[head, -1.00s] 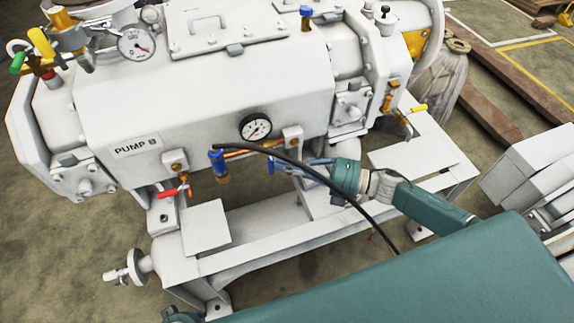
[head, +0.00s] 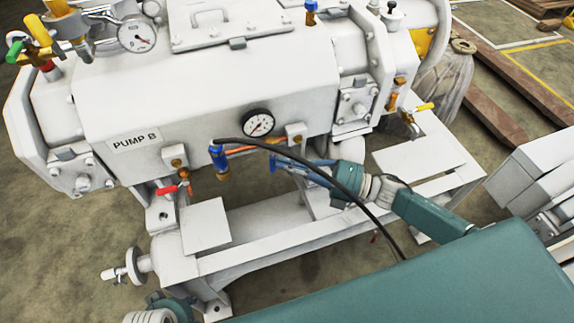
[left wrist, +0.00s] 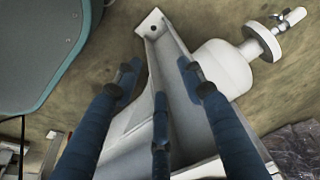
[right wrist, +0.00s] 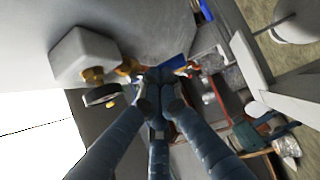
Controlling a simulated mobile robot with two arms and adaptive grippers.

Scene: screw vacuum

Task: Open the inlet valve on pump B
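The white pump (head: 200,95) carries a "PUMP B" label on its left front. A red-handled valve (head: 170,188) sits below the label, and a blue-collared brass fitting (head: 218,160) hangs from the front. A yellow-handled valve (head: 420,107) is at the right end. None is marked as inlet. My right gripper (head: 278,163) is just right of the blue-collared fitting, apart from it, below the gauge. In the right wrist view its fingers (right wrist: 160,90) are drawn together with nothing visibly held. My left gripper (left wrist: 160,78) is open and empty over the white frame (left wrist: 140,125).
A black hose (head: 340,188) runs from the blue-collared fitting across my right arm. A dial gauge (head: 258,123) and copper pipe are just above that gripper. Green, yellow and red handles (head: 35,40) are at the upper left.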

